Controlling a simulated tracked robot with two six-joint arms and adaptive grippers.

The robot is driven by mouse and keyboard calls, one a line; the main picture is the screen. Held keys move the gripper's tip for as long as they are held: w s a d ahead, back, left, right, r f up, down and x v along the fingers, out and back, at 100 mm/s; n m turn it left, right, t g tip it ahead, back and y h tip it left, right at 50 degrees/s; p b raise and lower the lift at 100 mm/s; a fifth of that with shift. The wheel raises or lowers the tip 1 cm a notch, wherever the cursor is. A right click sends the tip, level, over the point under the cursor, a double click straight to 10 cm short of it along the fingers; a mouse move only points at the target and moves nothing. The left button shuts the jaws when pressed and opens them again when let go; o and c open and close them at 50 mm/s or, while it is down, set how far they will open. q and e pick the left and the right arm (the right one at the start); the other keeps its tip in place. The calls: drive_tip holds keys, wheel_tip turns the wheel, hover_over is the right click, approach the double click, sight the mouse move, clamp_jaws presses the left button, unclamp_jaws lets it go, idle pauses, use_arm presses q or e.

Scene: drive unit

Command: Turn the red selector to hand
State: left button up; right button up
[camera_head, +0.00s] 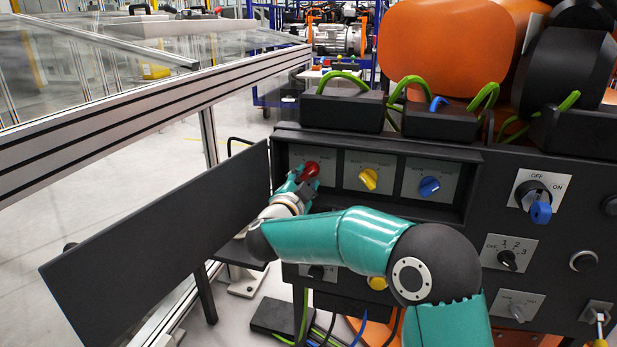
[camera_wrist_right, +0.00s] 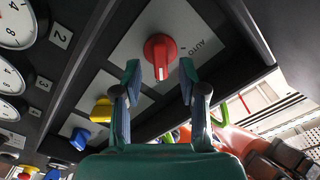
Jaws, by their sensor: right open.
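The red selector (camera_head: 309,170) is a round knob on a pale plate at the left of a recessed row on the dark panel. In the right wrist view the red selector (camera_wrist_right: 160,50) has a raised grip with a white mark, and the word AUTO shows to its right. My right gripper (camera_head: 303,180) is at the selector in the head view. In the right wrist view my right gripper (camera_wrist_right: 159,70) is open, with one finger on each side of the knob and visible gaps. The word for hand is not readable. My left gripper is not in view.
A yellow selector (camera_head: 368,179) and a blue selector (camera_head: 429,187) sit to the right in the same recess. A dark open door (camera_head: 150,250) stands left of the panel. More switches, including an OFF/ON switch (camera_head: 540,205), are further right.

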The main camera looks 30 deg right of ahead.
drive_tip(key=v, duration=0.9)
drive_tip(key=shift+s+a, duration=0.15)
drive_tip(key=shift+a, duration=0.15)
drive_tip(key=shift+f, duration=0.1)
